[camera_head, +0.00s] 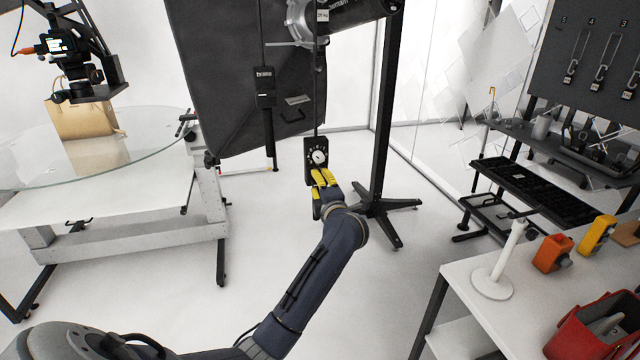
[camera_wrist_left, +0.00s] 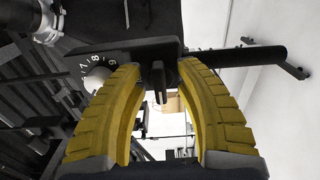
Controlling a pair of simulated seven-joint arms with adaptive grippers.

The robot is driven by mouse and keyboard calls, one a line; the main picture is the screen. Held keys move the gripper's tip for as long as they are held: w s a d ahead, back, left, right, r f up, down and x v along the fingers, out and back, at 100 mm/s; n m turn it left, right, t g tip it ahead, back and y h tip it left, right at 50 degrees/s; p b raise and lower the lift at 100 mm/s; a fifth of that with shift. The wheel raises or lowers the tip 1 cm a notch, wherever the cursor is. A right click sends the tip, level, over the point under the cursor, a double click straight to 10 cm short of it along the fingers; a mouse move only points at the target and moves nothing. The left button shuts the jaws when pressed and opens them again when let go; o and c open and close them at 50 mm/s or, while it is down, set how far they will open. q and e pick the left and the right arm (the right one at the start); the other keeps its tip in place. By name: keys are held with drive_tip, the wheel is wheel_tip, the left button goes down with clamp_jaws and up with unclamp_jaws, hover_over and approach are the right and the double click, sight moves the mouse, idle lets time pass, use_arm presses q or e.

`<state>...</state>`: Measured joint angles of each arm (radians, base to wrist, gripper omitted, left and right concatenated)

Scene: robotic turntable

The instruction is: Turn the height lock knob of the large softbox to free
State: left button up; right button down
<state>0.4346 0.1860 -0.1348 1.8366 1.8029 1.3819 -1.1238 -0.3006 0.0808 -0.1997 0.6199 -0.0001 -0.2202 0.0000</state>
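The large softbox (camera_head: 215,80) is a big black panel at the upper middle of the head view. A small black box with a white dial (camera_head: 319,157) hangs in front of its lower right. The white dial (camera_wrist_left: 97,78) with numbers around it also shows in the left wrist view. My left gripper (camera_head: 322,178) is just below this box. In the wrist view its yellow fingers (camera_wrist_left: 163,100) are spread, with a small black tab (camera_wrist_left: 158,80) on the box between their tips. No clear contact shows. I cannot tell whether this tab is the height lock knob. My right gripper is not visible.
A black stand (camera_head: 387,120) with a splayed foot is right of the gripper. A glass-topped turntable table (camera_head: 60,165) with a tan bag (camera_head: 82,118) is at left. A white table (camera_head: 480,325) holds orange and yellow items and a red bin (camera_head: 598,325) at right. The floor between is clear.

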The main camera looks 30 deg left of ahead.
use_arm(q)
drive_tip(key=shift+c, duration=0.4)
clamp_jaws()
drive_tip(key=shift+n, duration=0.3)
drive_tip(key=n, duration=0.3)
drive_tip(key=shift+n, duration=0.3)
drive_tip(key=n, duration=0.4)
drive_tip(key=shift+n, duration=0.3)
drive_tip(key=n, duration=0.4)
drive_tip(key=shift+n, duration=2.5)
